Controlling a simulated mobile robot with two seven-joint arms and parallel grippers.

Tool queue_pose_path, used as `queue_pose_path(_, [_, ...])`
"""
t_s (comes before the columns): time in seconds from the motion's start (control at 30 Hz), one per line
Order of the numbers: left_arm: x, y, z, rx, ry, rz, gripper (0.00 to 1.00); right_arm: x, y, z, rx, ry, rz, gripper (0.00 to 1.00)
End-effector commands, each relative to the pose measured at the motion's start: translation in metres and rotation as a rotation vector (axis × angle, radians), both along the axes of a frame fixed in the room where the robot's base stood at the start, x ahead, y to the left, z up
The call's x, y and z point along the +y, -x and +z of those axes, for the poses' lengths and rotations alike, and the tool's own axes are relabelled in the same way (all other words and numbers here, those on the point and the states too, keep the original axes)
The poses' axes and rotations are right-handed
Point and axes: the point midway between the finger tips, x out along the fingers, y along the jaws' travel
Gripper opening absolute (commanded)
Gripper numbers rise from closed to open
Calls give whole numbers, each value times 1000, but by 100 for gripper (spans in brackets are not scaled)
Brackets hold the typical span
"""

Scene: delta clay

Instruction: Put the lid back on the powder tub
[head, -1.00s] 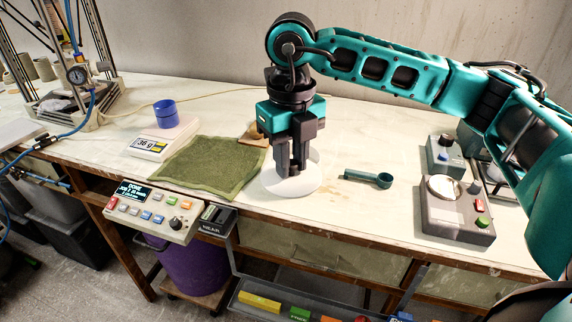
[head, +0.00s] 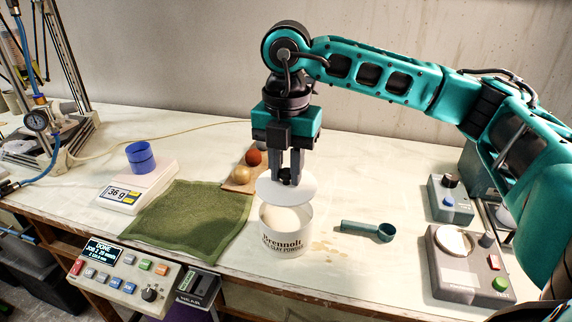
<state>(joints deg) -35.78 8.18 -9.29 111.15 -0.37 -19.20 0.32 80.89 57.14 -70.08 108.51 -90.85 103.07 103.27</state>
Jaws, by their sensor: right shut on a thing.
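The white powder tub (head: 283,243) stands upright on the bench, its dark lettering facing me. Its top is open and pale powder (head: 287,217) shows inside. My right gripper (head: 287,181) points down and is shut on the round white lid (head: 300,192), gripping it at its middle. The lid is held above the tub, apart from the front of its rim, and covers the back of the opening from view. I cannot tell how big the gap at the back is. My left gripper is not in view.
A teal scoop (head: 368,231) lies right of the tub. A green cloth (head: 190,222) and a scale (head: 137,188) with a blue cup (head: 140,156) are left. A board with small balls (head: 242,174) is behind. A grey device (head: 468,268) stands at the right.

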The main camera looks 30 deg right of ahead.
Motion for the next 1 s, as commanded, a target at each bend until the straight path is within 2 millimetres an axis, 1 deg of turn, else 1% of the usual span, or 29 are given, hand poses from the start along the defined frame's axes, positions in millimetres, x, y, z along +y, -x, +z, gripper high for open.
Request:
queue_pose_path(0.03, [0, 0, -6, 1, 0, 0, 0, 0, 0, -6, 0, 0, 0, 0])
queue_pose_path(0.4, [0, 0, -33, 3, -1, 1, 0, 0, 0, -43, 0, 0, 1, 0])
queue_pose_path(0.5, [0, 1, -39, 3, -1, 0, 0, 0, 0, -51, 0, 0, 2, 0])
queue_pose_path(0.67, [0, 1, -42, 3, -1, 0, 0, 0, 0, -56, -1, 0, 3, 0])
queue_pose_path(1.0, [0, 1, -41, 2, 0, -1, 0, 0, 0, -55, -1, 1, 3, 0])
